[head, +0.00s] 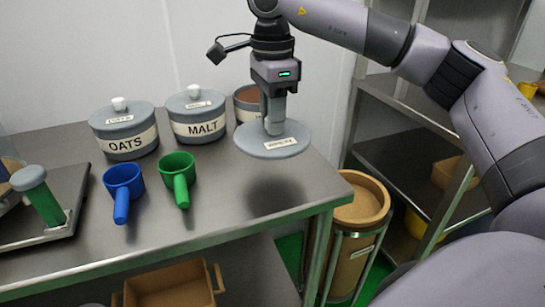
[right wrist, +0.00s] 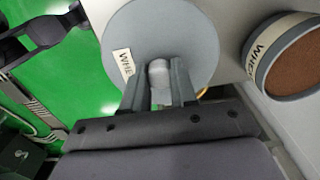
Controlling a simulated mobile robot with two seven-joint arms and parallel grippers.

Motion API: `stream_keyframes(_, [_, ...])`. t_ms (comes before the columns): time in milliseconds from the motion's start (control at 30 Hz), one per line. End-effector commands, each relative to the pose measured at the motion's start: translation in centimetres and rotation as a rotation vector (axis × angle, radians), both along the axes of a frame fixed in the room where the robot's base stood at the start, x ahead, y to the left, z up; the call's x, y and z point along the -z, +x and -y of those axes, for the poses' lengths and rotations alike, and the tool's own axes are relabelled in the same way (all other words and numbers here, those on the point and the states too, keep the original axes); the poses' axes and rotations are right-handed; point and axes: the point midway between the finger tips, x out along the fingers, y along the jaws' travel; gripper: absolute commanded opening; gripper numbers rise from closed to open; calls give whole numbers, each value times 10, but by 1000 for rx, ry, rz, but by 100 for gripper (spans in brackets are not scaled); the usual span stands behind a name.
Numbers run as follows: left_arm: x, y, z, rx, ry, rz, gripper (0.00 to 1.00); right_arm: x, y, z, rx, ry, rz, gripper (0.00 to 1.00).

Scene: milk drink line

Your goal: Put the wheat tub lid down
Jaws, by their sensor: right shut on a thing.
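The wheat tub lid (head: 297,143) is a grey disc with a white label. My right gripper (head: 273,122) is shut on its knob and holds it above the right part of the steel table, with its shadow on the tabletop below. In the right wrist view the lid (right wrist: 199,38) shows with its pale knob between the fingers of my right gripper (right wrist: 159,80). The wheat tub (head: 243,102) stands without a lid at the back of the table, partly hidden behind the arm; its brown contents show in the right wrist view (right wrist: 297,62). My left gripper is not in view.
Lidded oats (head: 124,143) and malt (head: 198,128) tubs stand left of the wheat tub. A blue scoop (head: 122,182) and a green scoop (head: 179,173) are in front. The table (head: 235,213) is clear at its front right. A brown bin (head: 363,200) stands beside it.

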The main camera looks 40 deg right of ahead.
Motion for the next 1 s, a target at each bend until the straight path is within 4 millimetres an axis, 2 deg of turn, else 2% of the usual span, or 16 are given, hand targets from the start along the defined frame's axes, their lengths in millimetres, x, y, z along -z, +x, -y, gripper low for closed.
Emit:
stream_keyframes(100, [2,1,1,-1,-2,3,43,17,0,0,0,-1,0,0])
stream_keyframes(267, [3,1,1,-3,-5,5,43,29,0,0,1,-1,-1,0])
stream_keyframes(533, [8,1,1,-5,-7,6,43,73,0,0,1,-1,0,0])
stream_keyframes(1000, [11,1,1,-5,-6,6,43,82,0,0,1,0,0,0])
